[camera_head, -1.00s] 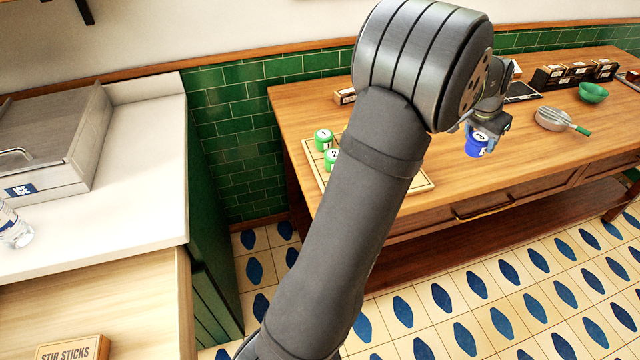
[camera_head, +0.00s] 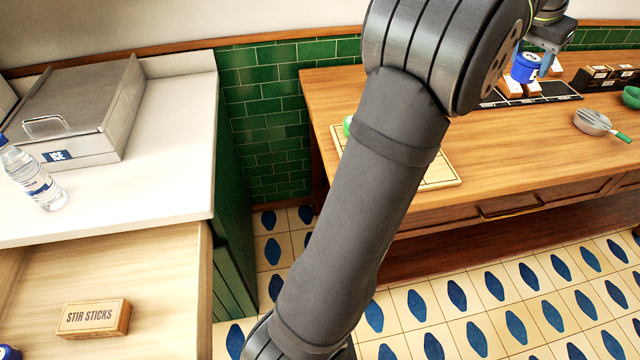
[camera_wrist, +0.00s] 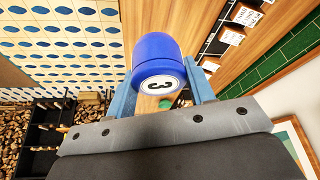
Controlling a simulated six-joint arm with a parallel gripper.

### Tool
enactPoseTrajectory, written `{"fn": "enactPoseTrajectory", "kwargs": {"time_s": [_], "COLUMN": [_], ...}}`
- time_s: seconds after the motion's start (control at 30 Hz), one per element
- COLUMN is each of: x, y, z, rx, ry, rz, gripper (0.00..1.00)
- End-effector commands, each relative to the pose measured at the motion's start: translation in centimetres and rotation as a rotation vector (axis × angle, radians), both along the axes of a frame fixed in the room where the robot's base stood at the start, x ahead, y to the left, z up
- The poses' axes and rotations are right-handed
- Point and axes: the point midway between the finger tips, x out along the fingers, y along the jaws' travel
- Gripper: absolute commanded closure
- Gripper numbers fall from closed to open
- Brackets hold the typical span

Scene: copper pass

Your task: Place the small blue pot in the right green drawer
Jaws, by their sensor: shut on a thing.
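My gripper (camera_head: 543,58) is shut on the small blue pot (camera_head: 525,67), held in the air above the wooden table at the upper right of the head view. In the wrist view the pot (camera_wrist: 157,62) is between my blue fingers (camera_wrist: 160,95) and its white label reads 3. A green drawer front (camera_head: 232,270) shows below the white counter, left of my arm. The open drawer (camera_head: 170,280) at the lower left has a pale wood inside. Part of a blue item (camera_head: 9,352) shows at its lower left edge.
A stir sticks box (camera_head: 93,318) lies in the open drawer. A water bottle (camera_head: 30,178) and an ice bin (camera_head: 75,110) stand on the white counter (camera_head: 170,160). A pan (camera_head: 593,122) and a green bowl (camera_head: 631,97) are on the wooden table (camera_head: 500,150).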

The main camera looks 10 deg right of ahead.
Motion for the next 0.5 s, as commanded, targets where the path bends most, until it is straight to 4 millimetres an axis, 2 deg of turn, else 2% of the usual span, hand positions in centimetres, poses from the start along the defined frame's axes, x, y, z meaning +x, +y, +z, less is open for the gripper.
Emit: {"fn": "enactPoseTrajectory", "kwargs": {"time_s": [0.17, 0.27, 0.37, 0.5], "x": [4.5, 7.7, 11.2, 15.9], "y": [3.5, 6.3, 9.9, 15.6], "z": [0.0, 0.0, 0.0, 0.0], "rx": [-0.002, -0.002, -0.002, -0.001], "ry": [-0.001, -0.001, -0.001, -0.001], "rz": [0.087, 0.151, 0.226, 0.339], "gripper": [0.77, 0.77, 0.77, 0.77]}}
